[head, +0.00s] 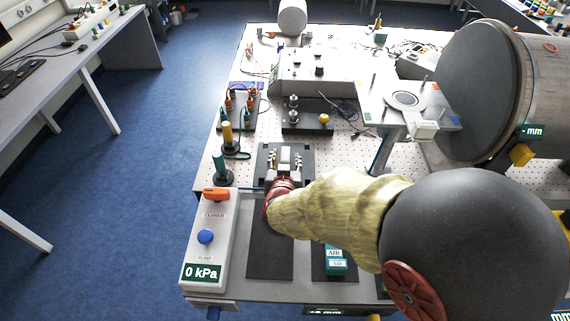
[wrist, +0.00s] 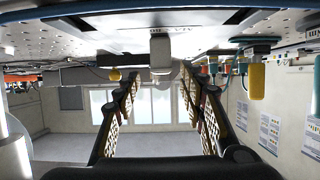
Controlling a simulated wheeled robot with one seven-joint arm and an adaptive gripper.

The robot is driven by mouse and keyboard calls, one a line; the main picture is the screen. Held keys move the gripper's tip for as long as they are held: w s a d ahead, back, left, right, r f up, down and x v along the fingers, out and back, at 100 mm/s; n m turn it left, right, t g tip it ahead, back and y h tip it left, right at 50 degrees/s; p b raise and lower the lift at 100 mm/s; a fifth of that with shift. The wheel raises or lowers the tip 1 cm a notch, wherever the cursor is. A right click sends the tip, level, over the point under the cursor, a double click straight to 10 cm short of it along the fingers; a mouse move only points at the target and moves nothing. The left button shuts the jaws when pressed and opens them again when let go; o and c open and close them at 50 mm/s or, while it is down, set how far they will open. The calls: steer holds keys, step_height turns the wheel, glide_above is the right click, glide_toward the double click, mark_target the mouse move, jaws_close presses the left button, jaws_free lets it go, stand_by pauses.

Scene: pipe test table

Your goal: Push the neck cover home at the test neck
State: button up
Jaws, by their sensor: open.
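My gripper (head: 285,163) is in the middle of the head view, low over a black plate (head: 264,152) on the table. In the wrist view its two dark lattice fingers (wrist: 160,100) stand wide apart with nothing gripped. A pale grey, blocky fitting (wrist: 160,52) shows beyond and between the fingertips, apart from them; the wrist picture appears upside down. I cannot tell for sure whether this fitting is the test neck or its cover. My fingers and wrist hide part of the plate in the head view.
A pump box (head: 208,240) with an orange lever, blue button and "0 kPa" display stands left of my arm. A large grey pipe (head: 480,88) lies at the right. A teal AIR block (head: 336,262) is near the front.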

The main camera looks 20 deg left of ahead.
mark_target(285, 157)
steer(key=x, duration=0.2)
steer(key=b+x, duration=0.1)
steer(key=x, duration=0.1)
steer(key=shift+a+f+b, duration=0.2)
steer(key=shift+f+b, duration=0.1)
steer(key=shift+f, duration=0.05)
steer(key=shift+s+r, duration=0.1)
steer(key=shift+c, duration=1)
steer(key=c, duration=0.7)
jaws_close()
